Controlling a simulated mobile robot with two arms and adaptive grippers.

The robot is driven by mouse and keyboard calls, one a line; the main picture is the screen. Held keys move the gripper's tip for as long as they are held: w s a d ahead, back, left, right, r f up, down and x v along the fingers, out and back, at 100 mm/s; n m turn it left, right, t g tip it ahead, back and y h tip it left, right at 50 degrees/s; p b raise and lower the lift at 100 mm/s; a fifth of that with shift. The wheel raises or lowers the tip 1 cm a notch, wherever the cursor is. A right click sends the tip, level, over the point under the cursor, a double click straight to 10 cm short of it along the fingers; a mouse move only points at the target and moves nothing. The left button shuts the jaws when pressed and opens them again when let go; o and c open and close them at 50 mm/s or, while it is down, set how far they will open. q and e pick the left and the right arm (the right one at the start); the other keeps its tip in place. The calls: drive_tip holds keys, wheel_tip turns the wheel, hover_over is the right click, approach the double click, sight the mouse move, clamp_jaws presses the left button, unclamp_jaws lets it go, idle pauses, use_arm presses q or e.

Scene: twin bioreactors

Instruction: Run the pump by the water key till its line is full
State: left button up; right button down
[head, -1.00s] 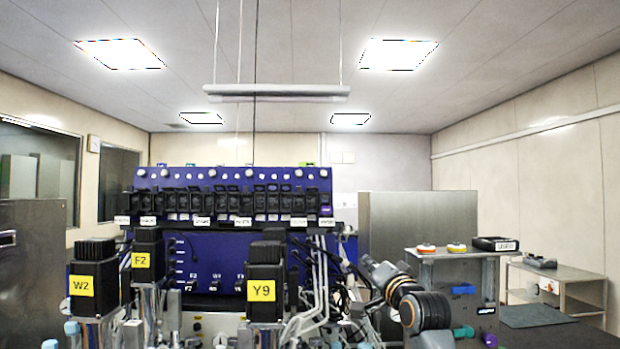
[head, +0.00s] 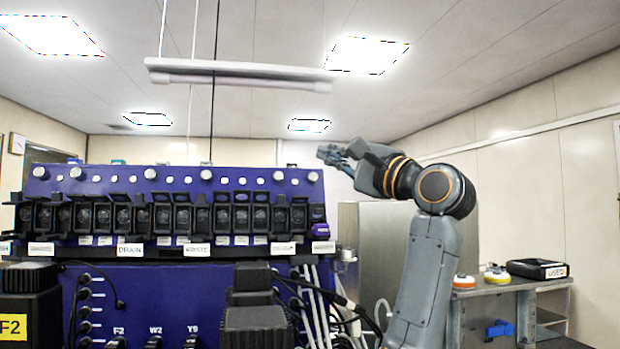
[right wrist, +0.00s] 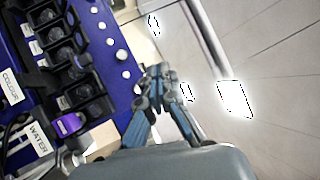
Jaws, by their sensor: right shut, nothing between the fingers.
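The blue pump cabinet (head: 130,275) carries a row of black pump heads (head: 201,217) with white round keys (head: 313,176) above them. The right-end pump (head: 320,229) has a purple part, which also shows in the right wrist view (right wrist: 68,125). The label beside it there reads WATER (right wrist: 40,137). My right gripper (head: 328,153) is shut and empty, raised above and right of the right-end key, apart from the cabinet. Its fingers also show in the right wrist view (right wrist: 158,75). My left gripper is out of view. I cannot tell how full the water line is.
Pale tubes (head: 314,300) and dark cables hang at the cabinet's right side. Black motor blocks (head: 255,327) stand in front. A grey bench (head: 490,292) at right holds a black USED tray (head: 537,268) and two small round items. Air above the cabinet is free apart from a hanging lamp.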

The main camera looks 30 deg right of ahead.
sight(312, 177)
drive_tip(key=w, duration=0.2)
drive_tip(key=w+d+f+p, duration=0.1)
drive_tip(key=w, duration=0.2)
drive_tip(key=w+f+p, duration=0.1)
drive_tip(key=w, duration=0.1)
drive_tip(key=shift+w+d, duration=0.15)
drive_tip(key=shift+d, duration=0.25)
drive_tip(key=shift+w+d+f+p, duration=0.2)
drive_tip(key=shift+w+p, duration=0.25)
drive_tip(key=shift+w, duration=0.2)
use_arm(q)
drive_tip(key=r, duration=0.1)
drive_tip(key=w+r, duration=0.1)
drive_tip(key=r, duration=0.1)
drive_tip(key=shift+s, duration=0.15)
use_arm(e)
drive_tip(key=shift+w, duration=0.1)
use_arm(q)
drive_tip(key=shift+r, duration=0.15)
use_arm(e)
drive_tip(key=shift+w+f, duration=0.15)
drive_tip(key=shift+w, duration=0.15)
